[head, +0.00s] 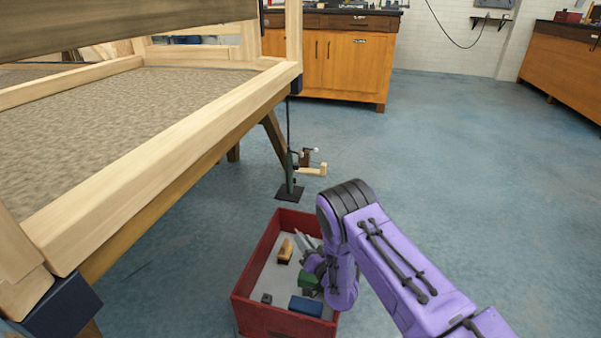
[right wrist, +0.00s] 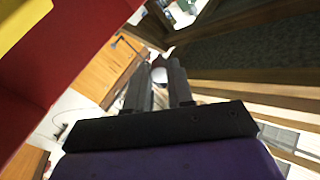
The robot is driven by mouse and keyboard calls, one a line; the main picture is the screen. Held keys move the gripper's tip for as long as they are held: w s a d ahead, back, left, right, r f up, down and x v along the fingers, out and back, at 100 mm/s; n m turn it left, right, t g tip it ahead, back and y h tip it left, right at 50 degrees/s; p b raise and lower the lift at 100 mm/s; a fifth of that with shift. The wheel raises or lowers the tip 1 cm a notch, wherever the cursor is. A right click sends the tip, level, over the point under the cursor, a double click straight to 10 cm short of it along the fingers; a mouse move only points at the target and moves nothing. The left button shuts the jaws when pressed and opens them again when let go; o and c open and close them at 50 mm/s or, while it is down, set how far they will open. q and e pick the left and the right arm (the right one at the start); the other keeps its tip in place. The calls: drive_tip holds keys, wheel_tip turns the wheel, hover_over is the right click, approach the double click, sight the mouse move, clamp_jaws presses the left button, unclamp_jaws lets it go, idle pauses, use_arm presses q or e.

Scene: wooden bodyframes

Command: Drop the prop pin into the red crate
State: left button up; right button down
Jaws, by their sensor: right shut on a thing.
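The red crate (head: 250,268) stands on the floor at the lower middle of the head view, open at the top. Its red wall also fills the upper left of the right wrist view (right wrist: 75,45). My right gripper (head: 304,240) is over the crate in the head view, partly hidden by my purple arm. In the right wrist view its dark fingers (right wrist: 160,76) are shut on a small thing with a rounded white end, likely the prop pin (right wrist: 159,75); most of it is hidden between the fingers. My left gripper is out of view.
In the crate lie a tan-and-brown block (head: 285,251), a blue block (head: 306,306), a small dark block (head: 266,298) and a green thing (head: 307,281). A dark-based stand (head: 289,192) is behind the crate. The wooden frame (head: 165,150) is at left. Floor at right is clear.

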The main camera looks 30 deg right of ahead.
drive_tip(key=c, duration=0.9)
unclamp_jaws()
drive_tip(key=shift+r, duration=0.1)
use_arm(q)
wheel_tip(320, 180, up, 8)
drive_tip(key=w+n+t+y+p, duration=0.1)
drive_tip(key=p, duration=0.7)
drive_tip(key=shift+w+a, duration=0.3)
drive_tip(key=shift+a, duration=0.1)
use_arm(e)
drive_tip(key=s+a+r, duration=0.7)
drive_tip(key=s+r, duration=0.5)
drive_tip(key=r, duration=0.1)
drive_tip(key=shift+a, duration=0.3)
drive_tip(key=shift+w+f, duration=0.1)
